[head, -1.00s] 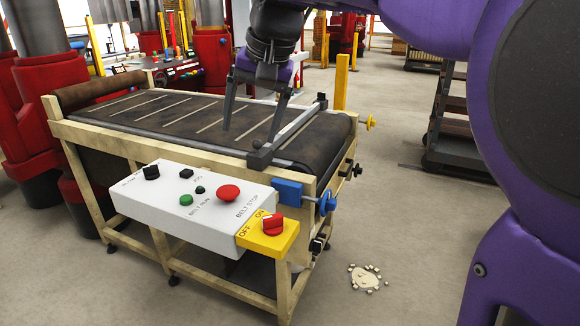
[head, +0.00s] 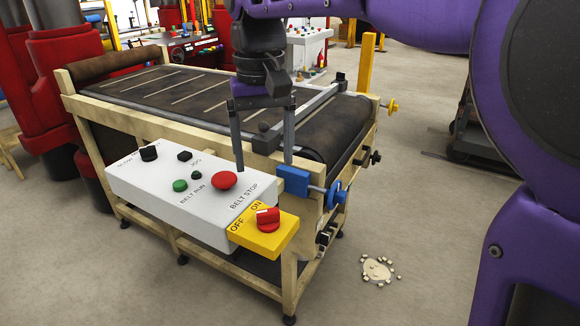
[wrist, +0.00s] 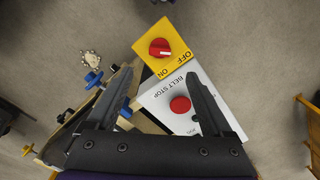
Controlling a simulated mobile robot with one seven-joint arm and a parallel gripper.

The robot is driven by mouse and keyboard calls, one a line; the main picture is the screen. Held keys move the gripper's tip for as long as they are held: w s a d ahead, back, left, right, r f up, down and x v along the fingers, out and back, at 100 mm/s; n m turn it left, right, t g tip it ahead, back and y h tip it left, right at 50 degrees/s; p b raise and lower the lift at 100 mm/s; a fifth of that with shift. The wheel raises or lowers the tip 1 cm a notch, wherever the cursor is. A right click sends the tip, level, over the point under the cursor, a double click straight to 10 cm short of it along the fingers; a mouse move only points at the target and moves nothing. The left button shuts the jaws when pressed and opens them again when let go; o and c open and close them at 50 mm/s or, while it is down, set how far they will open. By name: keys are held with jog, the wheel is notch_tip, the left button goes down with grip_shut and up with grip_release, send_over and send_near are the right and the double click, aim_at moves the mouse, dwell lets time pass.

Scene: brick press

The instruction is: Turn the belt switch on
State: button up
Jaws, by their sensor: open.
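The belt switch is a red knob (head: 268,219) with a white mark, on a yellow plate (head: 262,243) lettered OFF and ON at the panel's near right end. I cannot tell for sure which word its mark points to. My gripper (head: 263,163) is open and empty, pointing down above the panel, near the red BELT STOP button (head: 224,180). In the wrist view the red knob (wrist: 159,47) lies beyond and roughly between the open fingertips (wrist: 154,82), apart from them. The BELT STOP button (wrist: 180,104) shows closer, by the right finger.
The white panel (head: 150,185) also carries a green BELT RUN button (head: 180,185) and black knobs. A blue clamp (head: 293,181) and blue handwheel (head: 335,194) stick out beside the switch. The conveyor belt (head: 130,92) lies behind.

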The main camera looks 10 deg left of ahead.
aim_at(268, 211)
notch_tip(268, 211, down, 12)
jog(key=shift+r+b, duration=0.25)
jog(key=shift+b, duration=0.95)
grip_shut()
jog(key=shift+r, duration=0.1)
